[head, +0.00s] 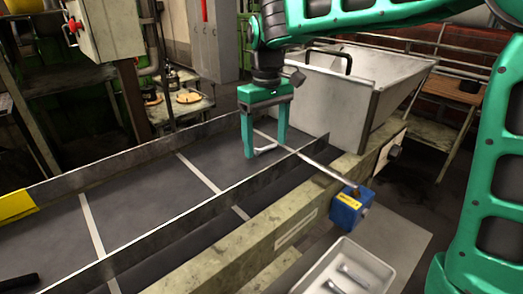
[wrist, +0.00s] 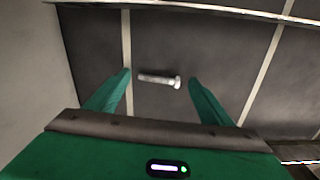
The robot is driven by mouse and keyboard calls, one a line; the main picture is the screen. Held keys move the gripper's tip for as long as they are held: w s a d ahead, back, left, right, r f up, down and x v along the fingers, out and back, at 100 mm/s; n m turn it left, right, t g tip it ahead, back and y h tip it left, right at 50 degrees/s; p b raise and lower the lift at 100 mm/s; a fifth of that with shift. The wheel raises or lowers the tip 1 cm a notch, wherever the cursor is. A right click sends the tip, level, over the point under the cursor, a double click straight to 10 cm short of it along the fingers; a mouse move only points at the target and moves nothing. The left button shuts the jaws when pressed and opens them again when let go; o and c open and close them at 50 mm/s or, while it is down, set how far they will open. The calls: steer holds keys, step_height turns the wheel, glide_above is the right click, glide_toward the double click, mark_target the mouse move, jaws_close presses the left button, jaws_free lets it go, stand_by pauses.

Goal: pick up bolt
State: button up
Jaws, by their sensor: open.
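A silver bolt (wrist: 158,80) lies on the dark belt of a conveyor, in one of the sections between pale cross strips. In the wrist view its head points right, and it lies just beyond and between my fingertips. My gripper (head: 265,150) is green, points down over the belt and is open and empty. It also shows in the wrist view (wrist: 158,76), with one finger on each side of the bolt. In the head view a pale piece (head: 265,150) shows between the fingertips; contact with the bolt cannot be told.
Low metal walls (head: 200,222) edge the belt. A steel hopper (head: 325,95) stands behind my gripper. A blue box (head: 346,212) sits on the front beam. A white tray (head: 388,268) with bolts is at the front right. A yellow piece (head: 15,206) lies at left.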

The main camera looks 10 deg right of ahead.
mark_target(264, 148)
steer(key=c, duration=1.3)
steer(key=shift+r, duration=0.1)
steer(key=shift+w+r, duration=0.1)
steer(key=shift+r, duration=0.45)
steer(key=r, duration=0.3)
steer(key=shift+s+a+r, duration=0.25)
steer(key=shift+s+a, duration=0.05)
steer(key=shift+a, duration=0.05)
steer(key=s+a+r, duration=0.4)
steer(key=a, duration=0.1)
steer(key=s+a+r, duration=0.2)
steer(key=a, duration=0.1)
steer(key=shift+s+r, duration=0.15)
steer(key=shift+s, duration=0.25)
